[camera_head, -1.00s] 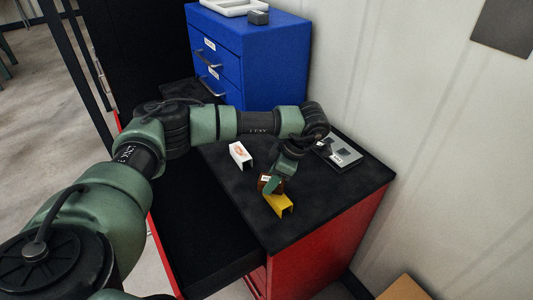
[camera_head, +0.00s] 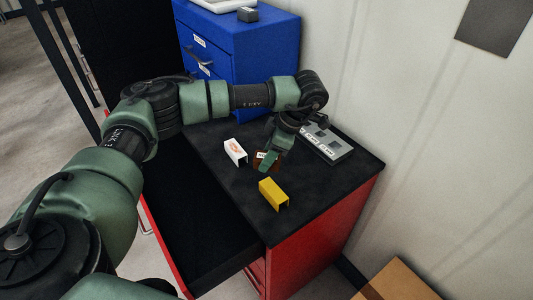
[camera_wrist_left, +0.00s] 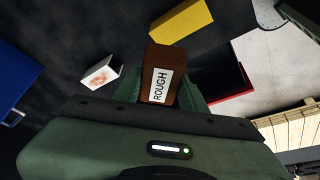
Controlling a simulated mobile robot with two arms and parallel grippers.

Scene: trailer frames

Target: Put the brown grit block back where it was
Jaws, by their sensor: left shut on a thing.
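My left gripper (camera_head: 268,162) is shut on a brown block, which is partly hidden by the fingers in the head view. In the left wrist view the brown block (camera_wrist_left: 154,62) sits between the fingers, with a white label reading "ROUGH". It is over the black top of the red cabinet (camera_head: 334,191), between a white block (camera_head: 235,152) and a grey tray with labels (camera_head: 328,146). A yellow block (camera_head: 273,194) is in front of it. I cannot tell whether the brown block touches the top. My right gripper is not in view.
A blue drawer cabinet (camera_head: 260,52) stands at the back, with a small dark block (camera_head: 248,15) on it. An open black drawer (camera_head: 195,225) of the red cabinet juts out to the left. A wall bounds the right side. The black top is bare around the yellow block.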

